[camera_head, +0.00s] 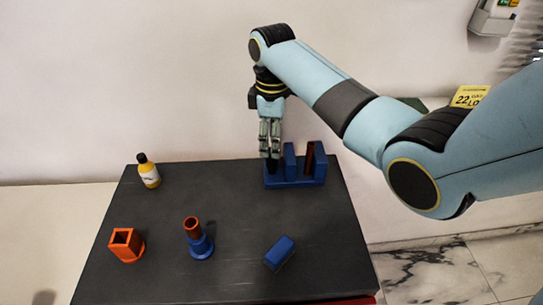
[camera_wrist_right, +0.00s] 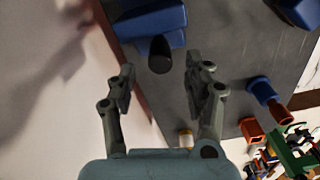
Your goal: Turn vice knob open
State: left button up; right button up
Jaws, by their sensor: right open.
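The blue vice (camera_head: 305,182) stands at the back right of the dark table, with upright blue jaws and a reddish-brown piece near its right end. My right gripper (camera_head: 270,154) points down at the vice's left end, where its fingers partly hide the knob. In the right wrist view the dark rounded knob (camera_wrist_right: 160,56) sticks out from the blue vice (camera_wrist_right: 152,22). The open fingers of my right gripper (camera_wrist_right: 162,80) are on either side of the knob's line, with the knob just beyond the fingertips. No contact is visible. My left gripper is not in view.
On the dark table (camera_head: 230,270) stand a yellow bottle (camera_head: 148,172), an orange square holder (camera_head: 126,245), a blue stand with a reddish-brown tube (camera_head: 197,240) and a blue block (camera_head: 279,252). The wall rises close behind the vice. The table's middle is clear.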

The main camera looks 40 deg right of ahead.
aim_at(272, 162)
notch_tip(272, 162, down, 6)
jog(key=shift+f, duration=0.1)
